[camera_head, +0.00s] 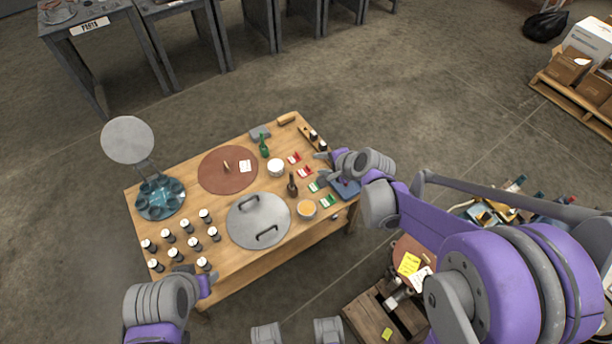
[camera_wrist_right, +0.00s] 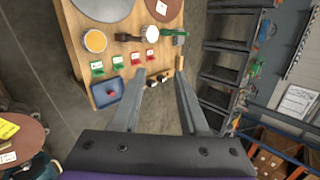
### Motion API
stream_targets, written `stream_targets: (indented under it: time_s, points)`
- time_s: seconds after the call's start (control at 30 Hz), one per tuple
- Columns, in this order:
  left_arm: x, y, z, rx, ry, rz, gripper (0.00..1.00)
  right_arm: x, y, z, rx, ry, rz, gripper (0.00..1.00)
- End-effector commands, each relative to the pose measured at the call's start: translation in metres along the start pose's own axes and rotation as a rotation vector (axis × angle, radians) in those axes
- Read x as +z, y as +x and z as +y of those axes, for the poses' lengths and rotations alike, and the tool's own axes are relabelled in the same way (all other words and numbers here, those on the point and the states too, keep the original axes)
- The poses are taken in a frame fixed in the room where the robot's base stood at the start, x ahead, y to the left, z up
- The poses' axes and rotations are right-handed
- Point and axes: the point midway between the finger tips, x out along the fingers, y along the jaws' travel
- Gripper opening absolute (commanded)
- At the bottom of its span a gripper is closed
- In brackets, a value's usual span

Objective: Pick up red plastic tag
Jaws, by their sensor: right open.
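Two red plastic tags, one (camera_head: 294,158) just behind the other (camera_head: 305,171), lie on the right part of the wooden table (camera_head: 225,268). They also show in the right wrist view, a red tag (camera_wrist_right: 136,58) beside another red tag (camera_wrist_right: 151,54). My right gripper (camera_head: 326,159) is open at the table's right edge, beside the red tags. In the right wrist view, its two fingers (camera_wrist_right: 163,72) are spread and empty, with the tags off to the left. My left gripper (camera_head: 202,280) is at the table's front edge, and its jaws are unclear.
Two green tags (camera_head: 314,187) (camera_head: 327,201) lie in front of the red ones. A blue tray (camera_head: 345,189) sits at the table's right edge; a small red item (camera_wrist_right: 112,92) lies in it. Bottles (camera_head: 292,184), a white bowl (camera_head: 276,168) and an orange-filled bowl (camera_head: 307,208) stand close by.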

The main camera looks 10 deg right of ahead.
Motion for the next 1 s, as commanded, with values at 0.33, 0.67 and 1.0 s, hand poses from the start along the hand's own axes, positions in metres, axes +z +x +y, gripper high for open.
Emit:
stream_targets:
  time_s: [0.33, 0.67, 1.0]
  points:
    - [0.022, 0.041, 0.0, 0.0, 0.0, -0.015, 0.51, -0.067, 0.147, 0.033, -0.169, 0.65, -0.087, 0.44]
    - [0.036, 0.076, 0.0, 0.0, 0.0, -0.028, 0.51, -0.122, 0.258, 0.109, -0.292, 1.215, -0.211, 0.44]
    - [0.041, 0.087, 0.0, 0.0, 0.0, -0.032, 0.51, -0.139, 0.299, 0.144, -0.334, 1.436, -0.274, 0.44]
